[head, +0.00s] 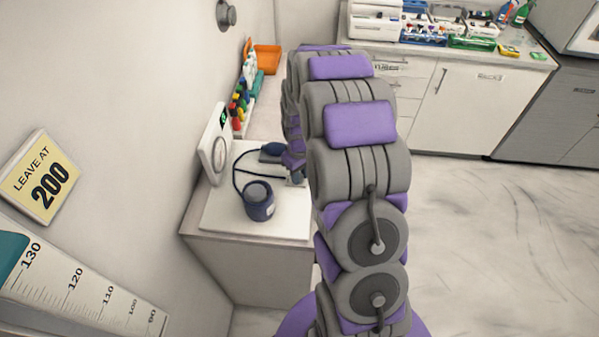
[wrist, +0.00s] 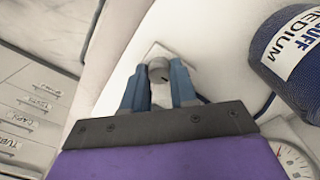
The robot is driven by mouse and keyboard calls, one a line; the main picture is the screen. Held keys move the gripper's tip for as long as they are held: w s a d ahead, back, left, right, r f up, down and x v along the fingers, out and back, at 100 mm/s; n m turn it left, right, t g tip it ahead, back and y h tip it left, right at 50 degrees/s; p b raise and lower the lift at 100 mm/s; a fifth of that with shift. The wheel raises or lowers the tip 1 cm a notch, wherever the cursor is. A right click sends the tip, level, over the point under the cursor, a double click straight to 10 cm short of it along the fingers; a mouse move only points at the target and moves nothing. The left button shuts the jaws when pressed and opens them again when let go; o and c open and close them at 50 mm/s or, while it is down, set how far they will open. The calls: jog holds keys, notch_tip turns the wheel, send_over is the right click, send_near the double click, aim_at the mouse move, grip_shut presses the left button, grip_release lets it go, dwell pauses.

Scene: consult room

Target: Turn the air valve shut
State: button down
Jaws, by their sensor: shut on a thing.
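The air valve (wrist: 160,70) shows in the wrist view as a small grey knob with a dark mark on its end, over a pale square plate. My gripper (wrist: 158,90) has its two blue fingers on either side of the knob and is shut on it. In the head view my purple and grey arm hides the valve and most of the gripper.
The rolled blue cuff (head: 258,201) stands on the white board, also at right in the wrist view (wrist: 292,62). A dial gauge (head: 216,153) stands by the wall. A yellow sign (head: 40,178) reads "LEAVE AT 200". Open floor (head: 490,235) lies to the right.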

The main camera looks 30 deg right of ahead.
jog(key=c, duration=0.9)
grip_release()
jog(key=shift+r, duration=0.1)
notch_tip(320, 180, up, 17)
jog(key=p, duration=0.2)
jog(key=shift+w, duration=0.1)
jog(key=s+a+r+m, duration=0.1)
jog(key=s+a+r, duration=0.2)
jog(key=s+a, duration=0.35)
jog(key=s+a+r, duration=0.3)
jog(key=s+a, duration=0.1)
jog(key=s, duration=0.5)
jog(key=s+a+g, duration=0.1)
jog(key=s, duration=0.7)
jog(key=s+a+m, duration=0.1)
jog(key=s+a, duration=0.1)
jog(key=s, duration=0.7)
jog(key=shift+a+f+g, duration=0.25)
jog(key=shift+f+g, duration=0.15)
